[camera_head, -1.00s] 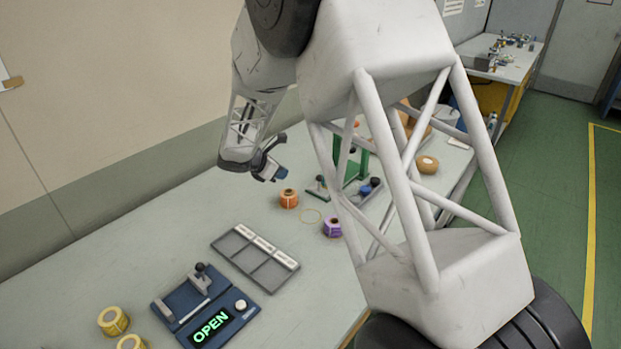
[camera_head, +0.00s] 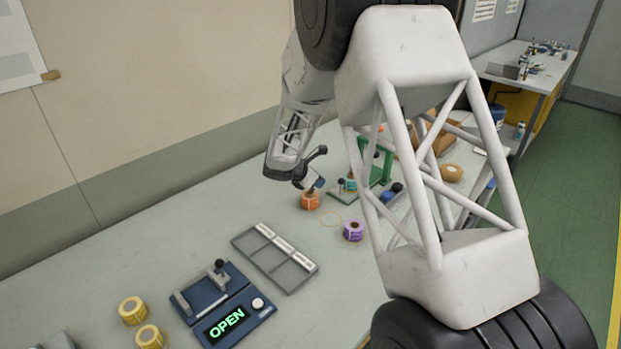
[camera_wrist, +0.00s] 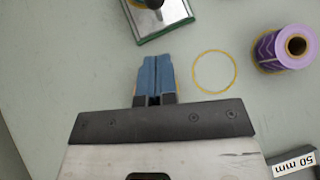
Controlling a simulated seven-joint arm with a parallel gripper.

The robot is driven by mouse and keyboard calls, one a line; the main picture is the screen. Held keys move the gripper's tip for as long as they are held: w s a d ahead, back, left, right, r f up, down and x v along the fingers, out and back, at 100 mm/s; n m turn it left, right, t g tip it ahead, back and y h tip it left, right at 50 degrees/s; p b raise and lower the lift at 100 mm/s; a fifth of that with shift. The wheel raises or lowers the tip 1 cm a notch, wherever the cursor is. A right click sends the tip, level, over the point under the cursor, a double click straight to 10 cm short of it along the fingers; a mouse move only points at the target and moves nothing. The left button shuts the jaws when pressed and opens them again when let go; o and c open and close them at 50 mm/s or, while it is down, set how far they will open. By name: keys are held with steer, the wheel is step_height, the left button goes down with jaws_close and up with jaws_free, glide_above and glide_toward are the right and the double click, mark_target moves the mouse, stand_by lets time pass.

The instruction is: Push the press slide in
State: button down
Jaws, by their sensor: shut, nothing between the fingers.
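A blue device (camera_head: 240,321) with a green "OPEN" display stands at the lower middle of the head view. A green-framed press stand (camera_head: 375,170) is farther back, partly behind my arm. I cannot tell which of these carries the press slide. My gripper (camera_head: 316,186) is shut and empty, in front of the green stand and by the orange roll. In the wrist view its blue fingertips (camera_wrist: 155,68) touch each other, pointing toward a green-edged plate (camera_wrist: 160,18).
An orange roll (camera_head: 310,201) and a purple roll (camera_head: 353,231) stand near a thin yellow ring (camera_wrist: 214,70). Yellow rolls (camera_head: 133,310) are at the left. Bare table is left of the tray.

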steer(key=d, duration=0.1)
steer(key=w+d+f, duration=0.1)
steer(key=w+d, duration=0.1)
steer(key=shift+d+f, duration=0.3)
steer(key=shift+f, duration=0.05)
steer(key=shift+w+d, duration=0.45)
steer(key=shift+d, duration=0.25)
steer(key=w+d, duration=1)
steer(key=shift+d, duration=0.2)
